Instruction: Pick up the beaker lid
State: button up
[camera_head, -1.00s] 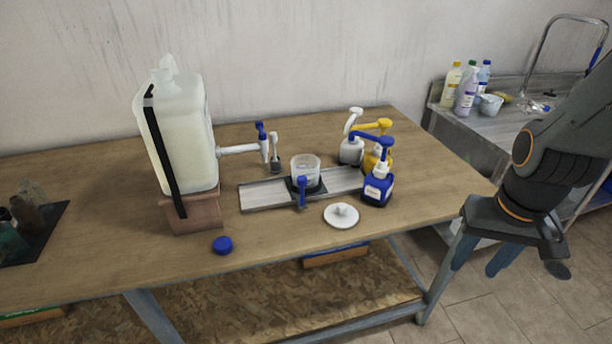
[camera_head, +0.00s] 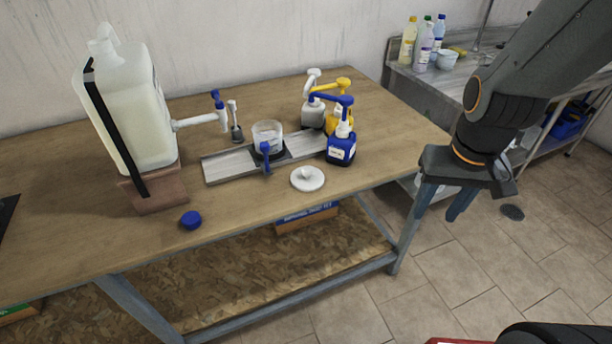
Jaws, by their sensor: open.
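The beaker lid (camera_head: 308,179) is a white disc with a small knob on top. It lies flat near the front edge of the wooden table (camera_head: 235,215), in front of the blue pump bottle. The beaker (camera_head: 267,136) is clear with a blue handle and stands uncovered on a grey board (camera_head: 227,165). My gripper (camera_head: 440,205) hangs at the right, past the table's right end, fingers pointing down. It is open and empty, well to the right of the lid and apart from it.
Pump bottles in blue (camera_head: 341,146), yellow (camera_head: 337,120) and white (camera_head: 313,113) stand right behind the lid. A large drum (camera_head: 130,110) with a spout stands at left. A blue cap (camera_head: 190,220) lies near the front edge. Table surface right of the lid is clear.

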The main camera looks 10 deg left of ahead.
aim_at(307, 178)
jog(key=u, duration=0.4)
jog(key=k, duration=0.45)
jog(key=u, duration=1.2)
jog(key=i, duration=0.7)
jog(key=z, duration=0.85)
jog(key=i, duration=0.35)
jog(key=z, duration=0.3)
